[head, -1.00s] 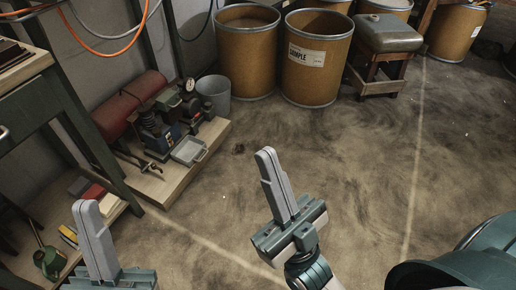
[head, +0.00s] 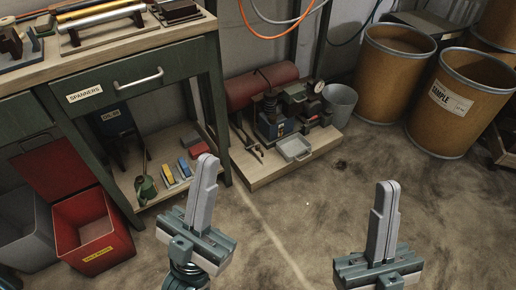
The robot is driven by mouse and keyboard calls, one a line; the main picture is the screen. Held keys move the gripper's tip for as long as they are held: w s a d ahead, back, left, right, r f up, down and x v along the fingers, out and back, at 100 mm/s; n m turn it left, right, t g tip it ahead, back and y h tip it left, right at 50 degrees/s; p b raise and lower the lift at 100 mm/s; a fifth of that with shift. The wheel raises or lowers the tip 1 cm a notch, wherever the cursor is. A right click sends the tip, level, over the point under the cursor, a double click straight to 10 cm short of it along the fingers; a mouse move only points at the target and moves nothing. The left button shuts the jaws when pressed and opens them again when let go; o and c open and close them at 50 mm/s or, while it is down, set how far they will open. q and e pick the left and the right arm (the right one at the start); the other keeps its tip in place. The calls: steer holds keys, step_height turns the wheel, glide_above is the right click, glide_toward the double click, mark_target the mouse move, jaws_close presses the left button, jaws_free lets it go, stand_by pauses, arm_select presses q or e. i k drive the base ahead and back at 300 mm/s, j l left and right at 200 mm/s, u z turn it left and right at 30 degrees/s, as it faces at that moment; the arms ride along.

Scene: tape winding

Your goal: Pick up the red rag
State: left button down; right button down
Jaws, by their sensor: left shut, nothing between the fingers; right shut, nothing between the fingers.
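I cannot make out a red rag for certain. A small red item (head: 200,148) lies on the lower shelf of the green workbench, but it is too small to tell whether it is cloth. My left gripper (head: 207,165) points up with its fingers together and empty, in front of that shelf in the picture. My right gripper (head: 388,190) also points up, shut and empty, over the bare floor at the right. Neither gripper appears to touch anything.
The workbench (head: 130,60) with a spanners drawer stands at the left. A red bin (head: 112,240) and a grey bin (head: 30,250) stand beside it. A compressor on a wooden board (head: 245,165) and brown drums (head: 392,75) are behind. The middle floor is clear.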

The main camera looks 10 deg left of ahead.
mark_target(196, 150)
steer(key=i+l+u, duration=0.2)
steer(key=i+u, duration=0.25)
steer(key=i+l+u, duration=0.45)
steer(key=i+j, duration=0.05)
steer(key=j, duration=0.05)
